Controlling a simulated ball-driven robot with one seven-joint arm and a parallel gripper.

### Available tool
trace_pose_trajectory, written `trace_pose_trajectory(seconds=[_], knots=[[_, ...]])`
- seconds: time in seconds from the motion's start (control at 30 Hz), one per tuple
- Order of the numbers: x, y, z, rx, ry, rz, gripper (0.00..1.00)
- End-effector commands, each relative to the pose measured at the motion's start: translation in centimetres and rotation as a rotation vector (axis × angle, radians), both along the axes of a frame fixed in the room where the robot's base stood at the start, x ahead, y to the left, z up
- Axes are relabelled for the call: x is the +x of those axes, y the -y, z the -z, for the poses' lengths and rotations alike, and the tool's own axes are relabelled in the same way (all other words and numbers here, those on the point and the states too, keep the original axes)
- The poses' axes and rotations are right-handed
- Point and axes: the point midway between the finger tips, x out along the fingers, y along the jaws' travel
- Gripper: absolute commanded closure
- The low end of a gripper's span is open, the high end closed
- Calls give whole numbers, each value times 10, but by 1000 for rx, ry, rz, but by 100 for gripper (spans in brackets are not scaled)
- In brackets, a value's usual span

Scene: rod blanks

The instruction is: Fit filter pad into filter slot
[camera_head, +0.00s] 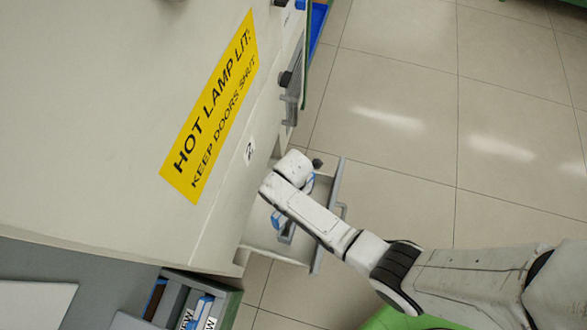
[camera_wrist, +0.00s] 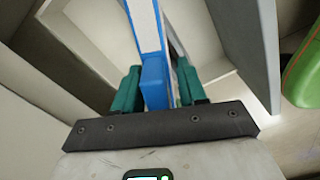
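A flat white pad with a blue frame, which looks like the filter pad (camera_wrist: 146,28), stands on edge in the wrist view. Its blue end block (camera_wrist: 155,82) lies between the two green fingers of my gripper (camera_wrist: 157,80). The fingers flank the block closely; I cannot tell whether both touch it. In the head view my arm's end is over a pulled-out drawer (camera_head: 335,190), with blue parts (camera_head: 277,220) showing beside the arm. The fingers are hidden there. I cannot make out which part is the filter slot.
A large pale cabinet with a yellow hot-lamp sign (camera_head: 212,105) fills the left of the head view. A grey panel (camera_wrist: 248,45) stands right of the pad in the wrist view. A grey rack with labelled items (camera_head: 190,300) is at lower left. Tiled floor (camera_head: 430,130) at right is clear.

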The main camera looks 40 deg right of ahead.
Motion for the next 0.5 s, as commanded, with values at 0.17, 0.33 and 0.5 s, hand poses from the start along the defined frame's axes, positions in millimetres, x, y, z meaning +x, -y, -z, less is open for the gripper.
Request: trace_pose_trajectory(seconds=[0.17,0.33,0.5], knots=[[0,0,0,0,0,0,76],[0,0,0,0,0,0,93],[0,0,0,0,0,0,100]])
